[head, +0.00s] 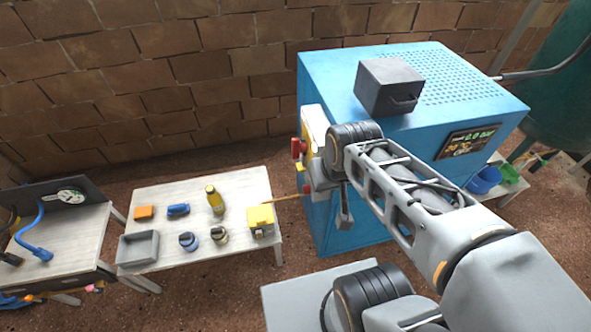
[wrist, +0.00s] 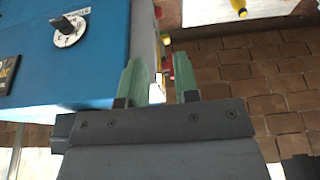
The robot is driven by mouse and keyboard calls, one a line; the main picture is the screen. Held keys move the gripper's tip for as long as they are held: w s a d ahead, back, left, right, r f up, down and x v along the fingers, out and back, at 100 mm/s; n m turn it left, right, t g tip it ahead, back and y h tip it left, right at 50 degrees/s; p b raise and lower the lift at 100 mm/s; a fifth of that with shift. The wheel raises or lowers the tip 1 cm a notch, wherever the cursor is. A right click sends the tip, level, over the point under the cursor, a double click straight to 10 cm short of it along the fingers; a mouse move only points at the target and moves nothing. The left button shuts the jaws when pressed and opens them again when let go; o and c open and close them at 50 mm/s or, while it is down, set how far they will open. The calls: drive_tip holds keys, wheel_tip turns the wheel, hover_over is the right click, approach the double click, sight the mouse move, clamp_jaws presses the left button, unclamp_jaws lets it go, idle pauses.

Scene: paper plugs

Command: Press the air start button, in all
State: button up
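The blue machine cabinet (head: 345,80) stands right of centre, with a small control panel (head: 309,125) on its left side. Red parts (head: 298,148) and yellow parts show on that panel, partly hidden behind my wrist. I cannot tell which part is the air start button. In the wrist view, my gripper (wrist: 159,68) has its two green fingers apart with nothing held. A sliver of the panel (wrist: 164,52), with red and yellow on it, shows beyond and between the fingers. I see no clear contact.
A dark grey box (head: 389,87) sits on the cabinet. A round white dial with a dark handle (wrist: 68,30) is on its face. A table (head: 160,192) at left holds a yellow bottle (head: 215,200), a grey tray (head: 138,248) and small items. A brick wall stands behind.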

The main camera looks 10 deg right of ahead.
clamp_jaws()
idle(1.3)
